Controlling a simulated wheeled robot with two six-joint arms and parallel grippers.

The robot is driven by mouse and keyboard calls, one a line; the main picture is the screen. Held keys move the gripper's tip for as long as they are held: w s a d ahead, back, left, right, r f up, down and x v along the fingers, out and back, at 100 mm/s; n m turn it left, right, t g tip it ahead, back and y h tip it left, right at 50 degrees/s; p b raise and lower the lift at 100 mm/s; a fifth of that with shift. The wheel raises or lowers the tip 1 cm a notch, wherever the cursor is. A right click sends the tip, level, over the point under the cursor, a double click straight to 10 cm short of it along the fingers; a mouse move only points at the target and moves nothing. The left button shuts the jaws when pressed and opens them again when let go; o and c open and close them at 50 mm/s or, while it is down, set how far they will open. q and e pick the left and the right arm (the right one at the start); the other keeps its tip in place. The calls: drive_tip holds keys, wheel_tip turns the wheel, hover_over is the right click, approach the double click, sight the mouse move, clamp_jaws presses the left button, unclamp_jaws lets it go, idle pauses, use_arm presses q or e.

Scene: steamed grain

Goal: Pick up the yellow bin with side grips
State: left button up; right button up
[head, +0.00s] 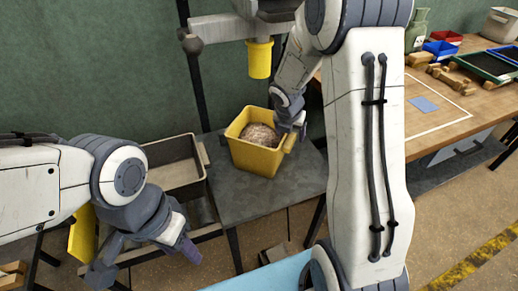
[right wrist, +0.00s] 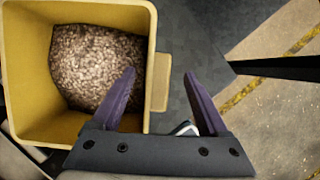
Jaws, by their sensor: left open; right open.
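The yellow bin (head: 262,157) stands upright on a dark grey table, with brown grain (head: 261,136) inside it. In the right wrist view the bin (right wrist: 78,12) fills the left side, with its side grip (right wrist: 158,82) between my open fingers. My right gripper (head: 297,127) is open at the bin's right side; one finger reaches over the bin's inside and the other is outside it. It also shows in the right wrist view (right wrist: 160,92). I cannot tell whether it touches the grip. My left gripper (head: 148,262) is open and empty, low at the left, apart from the bin.
A grey open tray (head: 178,183) stands left of the bin. A yellow spout (head: 259,60) hangs above the bin. A wooden workbench (head: 440,118) with blue and red boxes is at the right. The grey table (head: 240,203) is bare in front of the bin.

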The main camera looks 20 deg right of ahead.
sight(290, 136)
drive_tip(key=b+x, duration=0.1)
drive_tip(key=x, duration=0.2)
drive_tip(key=shift+w+f, duration=0.2)
drive_tip(key=shift+w, duration=0.05)
drive_tip(key=shift+c, duration=0.3)
clamp_jaws()
idle(0.8)
drive_tip(key=shift+w+r, duration=0.1)
drive_tip(key=shift+r, duration=0.1)
